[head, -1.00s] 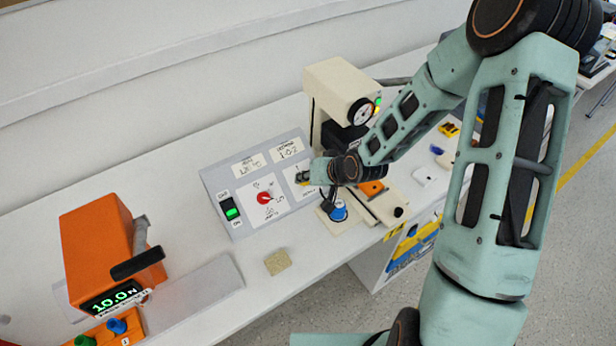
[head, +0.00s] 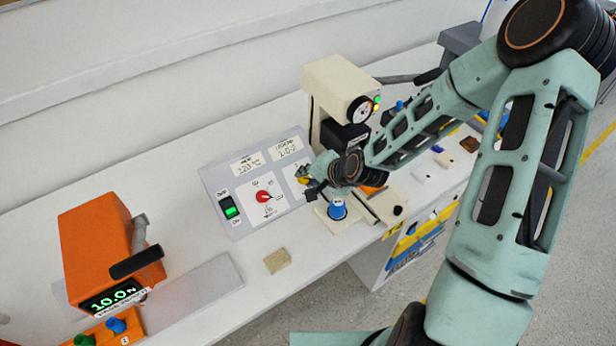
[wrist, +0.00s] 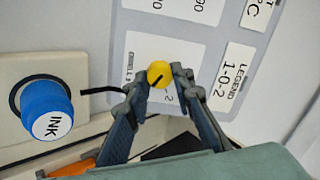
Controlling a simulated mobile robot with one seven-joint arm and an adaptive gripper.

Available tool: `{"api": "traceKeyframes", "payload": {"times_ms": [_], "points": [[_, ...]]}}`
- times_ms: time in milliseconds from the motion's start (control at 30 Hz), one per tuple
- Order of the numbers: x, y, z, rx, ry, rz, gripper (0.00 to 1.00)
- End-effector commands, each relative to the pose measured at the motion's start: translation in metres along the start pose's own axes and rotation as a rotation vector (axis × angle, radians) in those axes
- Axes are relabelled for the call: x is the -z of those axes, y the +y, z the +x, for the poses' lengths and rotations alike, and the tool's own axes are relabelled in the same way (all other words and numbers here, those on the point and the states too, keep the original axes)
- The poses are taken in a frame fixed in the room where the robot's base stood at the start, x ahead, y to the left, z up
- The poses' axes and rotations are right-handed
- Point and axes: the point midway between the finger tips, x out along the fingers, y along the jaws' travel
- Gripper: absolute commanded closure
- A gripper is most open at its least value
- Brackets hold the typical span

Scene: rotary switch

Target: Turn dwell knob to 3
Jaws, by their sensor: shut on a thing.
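The yellow dwell knob (wrist: 158,75) sits on a white plate of the grey panel, with a black pointer line across its face. In the wrist view its line slants toward the lower left, and a printed 2 shows beside it; other scale marks are hidden or too small. My gripper (wrist: 160,82) is shut on this knob, one finger at each side. In the head view the grey panel (head: 213,183) lies on the bench, and my gripper (head: 307,182) covers most of the knob (head: 303,171).
A red knob (head: 264,197) and a green-lit switch (head: 231,211) are left on the panel. A blue INK cap (head: 338,208) stands close by my gripper. A cream press (head: 335,82) rises behind. An orange device (head: 90,245) is at left. A tan block (head: 277,261) lies in front.

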Motion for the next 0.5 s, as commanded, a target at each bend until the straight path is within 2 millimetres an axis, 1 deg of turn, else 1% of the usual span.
{"api": "traceKeyframes", "payload": {"times_ms": [467,500], "points": [[-0.0013,0.0005,0.0008,0.0,-0.002,0.013,1.0],[-0.0013,0.0005,0.0008,0.0,-0.002,0.013,0.74]]}}
